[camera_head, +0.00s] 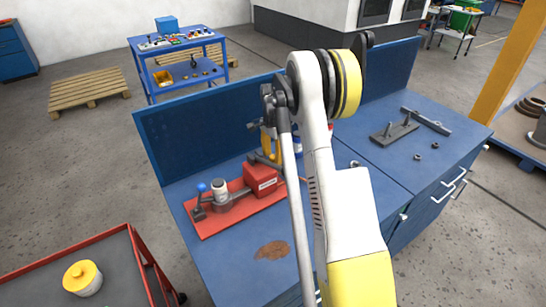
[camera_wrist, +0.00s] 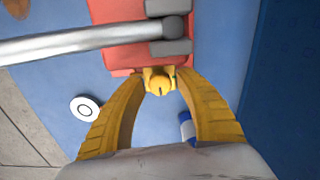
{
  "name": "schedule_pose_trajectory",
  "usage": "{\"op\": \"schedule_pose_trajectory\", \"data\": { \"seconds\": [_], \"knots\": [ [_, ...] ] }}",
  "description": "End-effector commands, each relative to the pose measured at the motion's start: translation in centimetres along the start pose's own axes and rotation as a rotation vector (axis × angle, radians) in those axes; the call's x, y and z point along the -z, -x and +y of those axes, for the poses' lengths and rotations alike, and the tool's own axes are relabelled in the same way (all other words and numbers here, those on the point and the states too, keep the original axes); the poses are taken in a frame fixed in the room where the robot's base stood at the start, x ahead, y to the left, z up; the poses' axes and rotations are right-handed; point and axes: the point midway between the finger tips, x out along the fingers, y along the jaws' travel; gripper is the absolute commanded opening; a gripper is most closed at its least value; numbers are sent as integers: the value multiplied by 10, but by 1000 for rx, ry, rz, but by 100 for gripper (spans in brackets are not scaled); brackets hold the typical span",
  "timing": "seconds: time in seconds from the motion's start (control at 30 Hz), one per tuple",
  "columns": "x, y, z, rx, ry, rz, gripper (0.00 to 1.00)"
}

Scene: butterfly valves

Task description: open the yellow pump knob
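The yellow pump knob (camera_wrist: 158,81) sits at the edge of the red pump base (camera_wrist: 112,62) in the wrist view. My gripper (camera_wrist: 162,76) has two yellow, ribbed fingers, one on each side of the knob. The fingers are apart, with the knob between their tips. The left fingertip is very close to the knob; I cannot tell if it touches. A small gap shows at the right one. In the head view, the red pump (camera_head: 264,180) stands on a red plate on the blue bench. My arm hides the knob there, and only part of my gripper (camera_head: 270,140) shows.
A grey pipe (camera_wrist: 80,45) crosses the wrist view beside the knob. A white round object (camera_wrist: 85,107) and a blue-and-white object (camera_wrist: 187,126) are near my fingers. The blue bench's back panel (camera_head: 205,120) rises behind the pump. A metal fixture (camera_head: 394,132) lies to the right.

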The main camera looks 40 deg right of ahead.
Motion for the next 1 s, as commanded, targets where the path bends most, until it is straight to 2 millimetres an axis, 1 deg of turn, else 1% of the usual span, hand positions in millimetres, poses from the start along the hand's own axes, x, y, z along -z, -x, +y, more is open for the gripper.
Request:
{"op": "schedule_pose_trajectory", "data": {
  "seconds": [0.03,0.07,0.1,0.13,1.0],
  "knots": [
    [0,0,0,0,0,0,23],
    [0,0,0,0,0,0,14],
    [0,0,0,0,0,0,2],
    [0,0,0,0,0,0,0],
    [0,0,0,0,0,0,0]
  ]
}}
